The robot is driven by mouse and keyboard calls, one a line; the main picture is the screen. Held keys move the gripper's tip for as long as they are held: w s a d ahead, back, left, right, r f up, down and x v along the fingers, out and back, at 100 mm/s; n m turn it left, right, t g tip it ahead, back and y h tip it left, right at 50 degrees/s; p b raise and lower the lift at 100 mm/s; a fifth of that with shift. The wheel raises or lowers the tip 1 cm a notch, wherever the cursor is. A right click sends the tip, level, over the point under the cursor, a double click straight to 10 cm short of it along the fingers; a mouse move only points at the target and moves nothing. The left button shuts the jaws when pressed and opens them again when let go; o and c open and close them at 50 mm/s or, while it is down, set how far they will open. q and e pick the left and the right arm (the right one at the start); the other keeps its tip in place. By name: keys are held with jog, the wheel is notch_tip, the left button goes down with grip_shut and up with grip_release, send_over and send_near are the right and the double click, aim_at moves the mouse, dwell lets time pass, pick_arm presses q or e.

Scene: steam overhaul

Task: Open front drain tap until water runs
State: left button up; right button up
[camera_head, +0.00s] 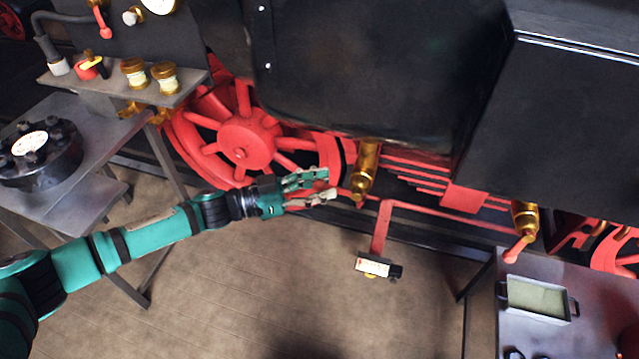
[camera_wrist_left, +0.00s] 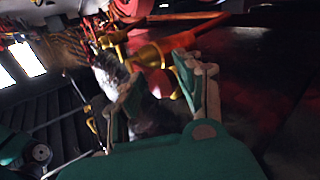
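A brass drain tap (camera_head: 366,170) hangs under the black cylinder casing in the head view. A second brass tap (camera_head: 522,218) with a red lever (camera_head: 517,249) hangs farther right. I cannot tell by label which is the front one. My left gripper (camera_head: 329,184) is open, just left of the nearer tap, its fingers pointing at it. In the left wrist view a brass tap (camera_wrist_left: 150,56) shows beyond and between the spread fingertips; contact cannot be made out. No running water shows. My right gripper is not in view.
A red bracket (camera_head: 383,228) with a small label plate (camera_head: 372,267) stands out below the nearer tap. A grey table (camera_head: 60,205) is at left; a bench with a tray (camera_head: 537,300) is at lower right. Red spoked wheel (camera_head: 246,142) behind the hand. The floor in the middle is clear.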

pick_arm(q)
jog(key=shift+w+a, duration=0.1)
jog(key=c, duration=0.4)
grip_shut()
jog(key=shift+w, duration=0.1)
jog(key=shift+f+b, duration=0.25)
jog(key=shift+b, duration=0.3)
jog(key=shift+s+d+f+n+t+h+b, duration=0.1)
jog(key=shift+d+f+n+t+h+b, duration=0.2)
jog(key=shift+f+n+t+h+b, duration=1.45)
jog(key=shift+s+d+r+n+t+y+b, duration=0.2)
jog(key=shift+n+b, duration=0.5)
jog(key=shift+b, duration=2.3)
jog(key=shift+d+f+n+t+h+b, duration=0.35)
jog(key=shift+f+n+t+h+b, duration=0.75)
jog(key=shift+b, duration=1.3)
jog(key=shift+r, duration=0.3)
jog(key=shift+n, duration=0.25)
